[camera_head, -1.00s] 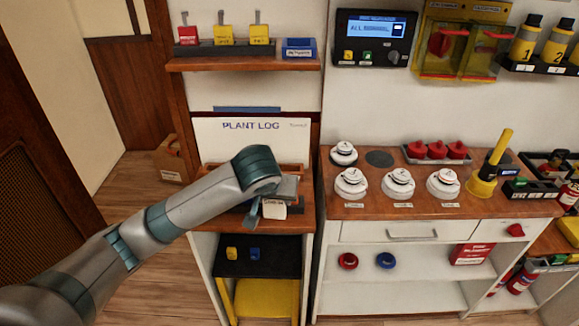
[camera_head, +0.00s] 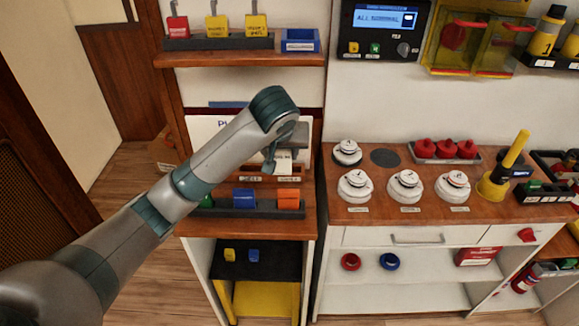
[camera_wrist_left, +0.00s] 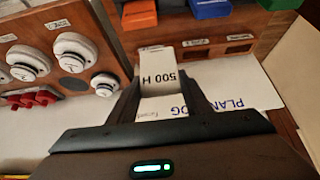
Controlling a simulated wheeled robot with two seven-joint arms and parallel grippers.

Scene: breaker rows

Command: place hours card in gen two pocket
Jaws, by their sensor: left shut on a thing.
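My left gripper (camera_head: 272,158) is in front of the white plant log board (camera_head: 203,132) and shut on the white hours card (camera_head: 285,166). In the left wrist view the card (camera_wrist_left: 165,66) sticks out beyond the fingertips of the gripper (camera_wrist_left: 158,92), with "500 H" upside down. In the head view the rail (camera_head: 255,178) is partly hidden by my arm and gripper. I cannot read which pocket is gen two. My right gripper is not in view.
A dark tray (camera_head: 225,212) with green, blue and orange blocks sits on the shelf below the board. The counter (camera_head: 385,205) at right carries white detectors. An upper shelf (camera_head: 235,60) holds tagged padlocks and a blue bin (camera_head: 300,40).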

